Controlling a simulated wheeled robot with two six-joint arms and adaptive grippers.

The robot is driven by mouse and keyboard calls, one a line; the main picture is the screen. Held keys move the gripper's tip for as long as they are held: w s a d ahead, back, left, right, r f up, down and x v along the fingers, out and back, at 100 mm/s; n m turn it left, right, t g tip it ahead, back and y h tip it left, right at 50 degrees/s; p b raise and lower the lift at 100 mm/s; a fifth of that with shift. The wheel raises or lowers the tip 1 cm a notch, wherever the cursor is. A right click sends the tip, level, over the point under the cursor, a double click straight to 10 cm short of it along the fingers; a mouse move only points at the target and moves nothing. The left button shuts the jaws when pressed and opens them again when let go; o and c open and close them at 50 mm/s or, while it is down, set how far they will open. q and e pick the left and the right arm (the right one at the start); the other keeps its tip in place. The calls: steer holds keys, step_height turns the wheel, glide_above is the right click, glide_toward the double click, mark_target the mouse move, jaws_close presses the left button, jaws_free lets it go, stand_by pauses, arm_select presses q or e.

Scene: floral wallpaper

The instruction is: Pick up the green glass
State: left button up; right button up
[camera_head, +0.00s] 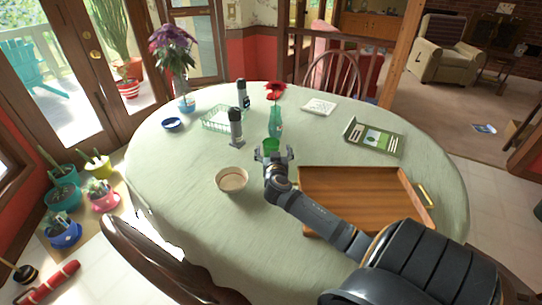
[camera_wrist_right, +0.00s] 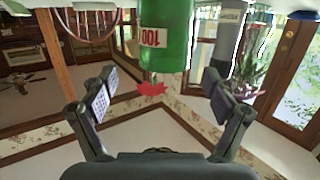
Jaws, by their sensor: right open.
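The green glass (camera_head: 271,144) stands on the round table just ahead of my right gripper (camera_head: 273,154), which partly hides it in the head view. In the upside-down right wrist view the glass (camera_wrist_right: 165,45) is large and upright on the table, with a pale label reading 100. My right gripper (camera_wrist_right: 162,82) is open and empty, with one finger to each side of the glass's line and clear gaps on both sides. My left gripper is in neither view.
A green bottle (camera_head: 276,122) with a red flower stands close behind the glass. A dark grinder (camera_head: 236,130) and a bowl (camera_head: 231,179) are to the left. A wooden tray (camera_head: 365,190) lies under my right arm.

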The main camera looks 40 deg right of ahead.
mark_target(271, 139)
steer(key=x, duration=0.5)
steer(key=shift+w+a+f, duration=0.1)
steer(key=shift+w+a, duration=0.1)
steer(key=shift+w, duration=0.05)
steer(key=shift+c, duration=0.7)
steer(key=c, duration=1.6)
steer(key=shift+c, duration=0.2)
steer(key=shift+r, duration=0.55)
steer(key=s+a+r+p, duration=0.2)
steer(key=s+r+p, duration=0.1)
steer(key=s+r, duration=0.3)
steer(key=s+a+r+p, duration=0.3)
steer(key=s+r, duration=0.3)
steer(key=s, duration=0.1)
steer(key=shift+a+p, duration=0.3)
steer(key=shift+p, duration=0.05)
